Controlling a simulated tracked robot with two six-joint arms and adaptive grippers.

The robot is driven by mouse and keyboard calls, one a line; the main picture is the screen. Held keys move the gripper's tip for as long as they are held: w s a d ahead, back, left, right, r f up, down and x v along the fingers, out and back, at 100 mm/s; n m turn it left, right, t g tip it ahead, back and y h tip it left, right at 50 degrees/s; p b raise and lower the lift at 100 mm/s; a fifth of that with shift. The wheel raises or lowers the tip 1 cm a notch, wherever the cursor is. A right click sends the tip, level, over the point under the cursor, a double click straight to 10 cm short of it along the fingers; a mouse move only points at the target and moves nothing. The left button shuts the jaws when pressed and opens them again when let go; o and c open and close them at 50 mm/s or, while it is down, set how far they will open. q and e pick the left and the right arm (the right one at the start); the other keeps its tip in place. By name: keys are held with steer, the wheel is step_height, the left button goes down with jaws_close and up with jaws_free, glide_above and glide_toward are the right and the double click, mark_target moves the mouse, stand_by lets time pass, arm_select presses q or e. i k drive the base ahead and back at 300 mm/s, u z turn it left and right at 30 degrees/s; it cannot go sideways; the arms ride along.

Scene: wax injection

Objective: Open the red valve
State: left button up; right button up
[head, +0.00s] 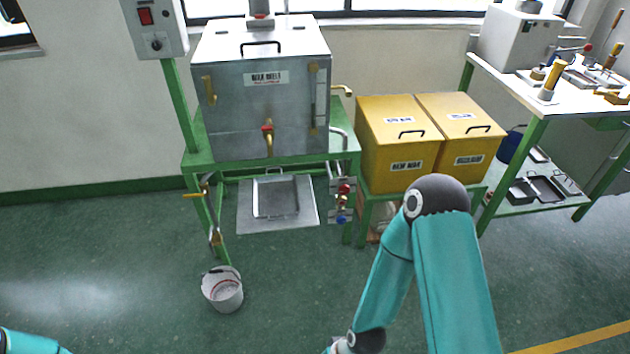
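A small red valve (344,188) sits on the pipework at the right front leg of the green tank stand. A blue valve (341,219) is just below it on the same pipework. A brass tap with a red top (267,130) is on the front of the grey metal tank (236,110). Which way the valve handles are turned is too small to tell. My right arm rises from the bottom and bends back down to the right of the valves, apart from them.
Two yellow boxes (385,170) stand on a green stand right of the valves. A metal tray (247,213) is under the tank. A white bucket (222,293) is on the floor at front left. A white-topped bench (535,92) stands at right. The floor in front is mostly clear.

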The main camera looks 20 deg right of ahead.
mark_target(344, 190)
steer(key=u, duration=0.15)
steer(key=i, duration=1.3)
steer(key=z, duration=0.4)
